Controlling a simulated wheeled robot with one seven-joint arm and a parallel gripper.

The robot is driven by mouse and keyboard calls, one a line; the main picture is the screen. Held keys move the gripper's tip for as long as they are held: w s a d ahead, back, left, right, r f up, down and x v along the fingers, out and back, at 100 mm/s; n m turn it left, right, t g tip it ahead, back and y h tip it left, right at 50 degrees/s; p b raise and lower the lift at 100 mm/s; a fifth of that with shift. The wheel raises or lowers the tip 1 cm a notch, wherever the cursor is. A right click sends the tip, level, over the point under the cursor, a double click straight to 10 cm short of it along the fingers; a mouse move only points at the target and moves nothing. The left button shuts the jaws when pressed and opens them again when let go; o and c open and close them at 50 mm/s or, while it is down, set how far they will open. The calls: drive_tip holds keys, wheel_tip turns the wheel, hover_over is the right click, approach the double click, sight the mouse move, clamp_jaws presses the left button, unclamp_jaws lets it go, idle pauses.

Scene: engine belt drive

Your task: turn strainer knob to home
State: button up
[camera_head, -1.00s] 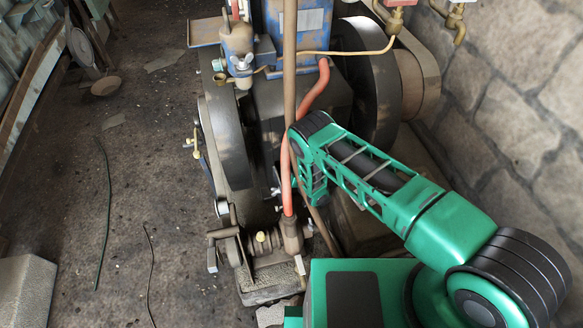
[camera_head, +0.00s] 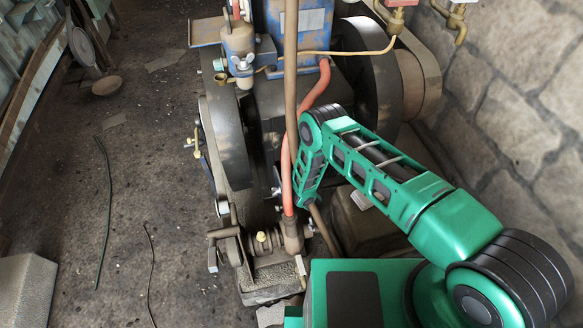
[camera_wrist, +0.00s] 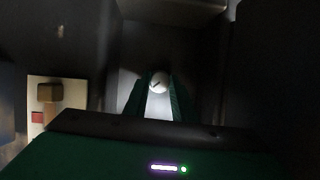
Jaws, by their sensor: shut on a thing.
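In the wrist view a small round white knob, which I take to be the strainer knob (camera_wrist: 159,80), sits between the two dark green fingers of my gripper (camera_wrist: 159,90). A dark mark shows on its face, and a pale strip lies below it. My gripper is shut on the knob. The picture is too dark to read a scale or home mark. In the head view my green arm reaches in among the machine's parts. My gripper and the knob are hidden there behind the arm, the hose and the upright pipe.
An orange hose (camera_head: 286,180) and a brown upright pipe (camera_head: 290,70) stand close to my arm. A dark flywheel (camera_head: 226,140) is to the left. A stone wall (camera_head: 510,110) bounds the right. A pale plate with a brown block (camera_wrist: 49,93) is left in the wrist view.

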drive_tip(key=shift+a+n+h, duration=0.1)
drive_tip(key=shift+n+h, duration=0.2)
drive_tip(key=shift+n, duration=0.1)
drive_tip(key=o, duration=1.1)
drive_tip(key=shift+c, duration=0.2)
drive_tip(key=v, duration=1)
drive_tip(key=shift+s, duration=0.3)
drive_tip(key=shift+r, duration=0.1)
